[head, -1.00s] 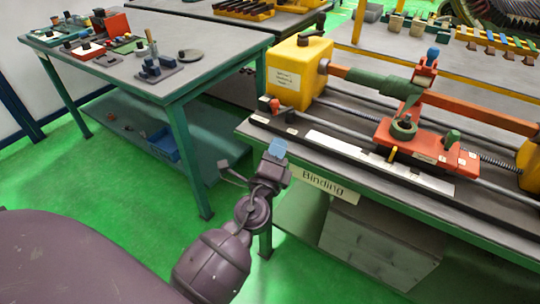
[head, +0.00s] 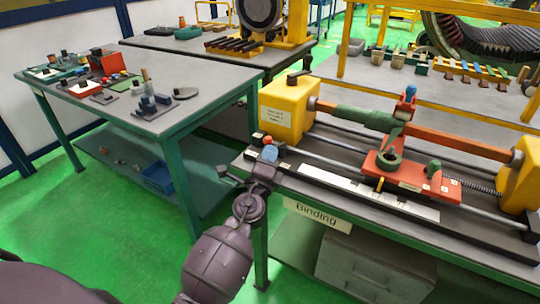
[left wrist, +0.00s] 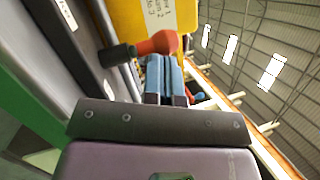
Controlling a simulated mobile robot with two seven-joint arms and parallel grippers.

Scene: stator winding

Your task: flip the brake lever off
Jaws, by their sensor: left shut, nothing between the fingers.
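A winding machine with a yellow headstock box (head: 289,110) stands on the bench marked "Binding". A small lever with an orange-red knob (head: 266,140) sits low at the box's front left corner. In the left wrist view, this knob (left wrist: 158,43) has a dark cylindrical end on its left. A black lever (head: 298,75) lies on top of the box. Which one is the brake lever is not labelled. My left gripper (head: 270,153) is shut and empty, its blue fingers (left wrist: 165,80) close to the orange-red knob. Contact cannot be told. My right gripper is out of view.
A red carriage (head: 410,180) with a green ring sits on the machine's rails. A grey table (head: 215,85) with small parts stands at the left, with green floor between.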

